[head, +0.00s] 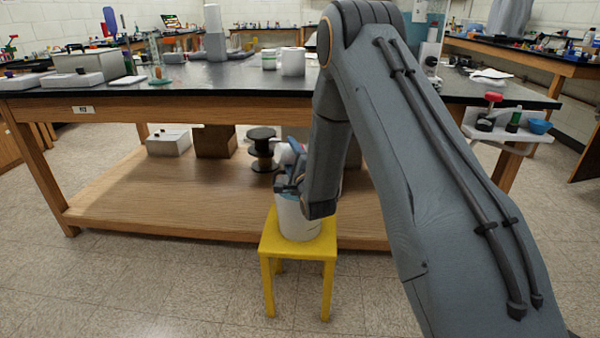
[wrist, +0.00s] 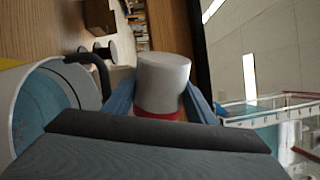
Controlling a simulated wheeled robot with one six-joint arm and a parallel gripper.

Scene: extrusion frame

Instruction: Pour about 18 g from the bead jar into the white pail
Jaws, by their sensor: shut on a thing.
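The white pail (head: 298,222) stands on a small yellow stool. In the wrist view its rim and bluish inside (wrist: 40,105) show at the left, beside the held jar. My gripper (head: 288,182) is just above the pail, its blue fingers shut on the bead jar (wrist: 162,75). The jar shows as a whitish cylinder with a red band, and as a small pale patch in the head view (head: 287,153). The wrist view is rolled sideways, and the jar appears tipped well over. Its mouth and any beads are hidden, so I cannot tell whether beads are falling.
The yellow stool (head: 298,247) stands in front of a dark-topped workbench (head: 200,83). Its lower wooden shelf (head: 140,195) holds a black spool (head: 262,150), a brown box (head: 215,141) and a white box (head: 168,143). White containers stand on the benchtop. The floor left of the stool is clear.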

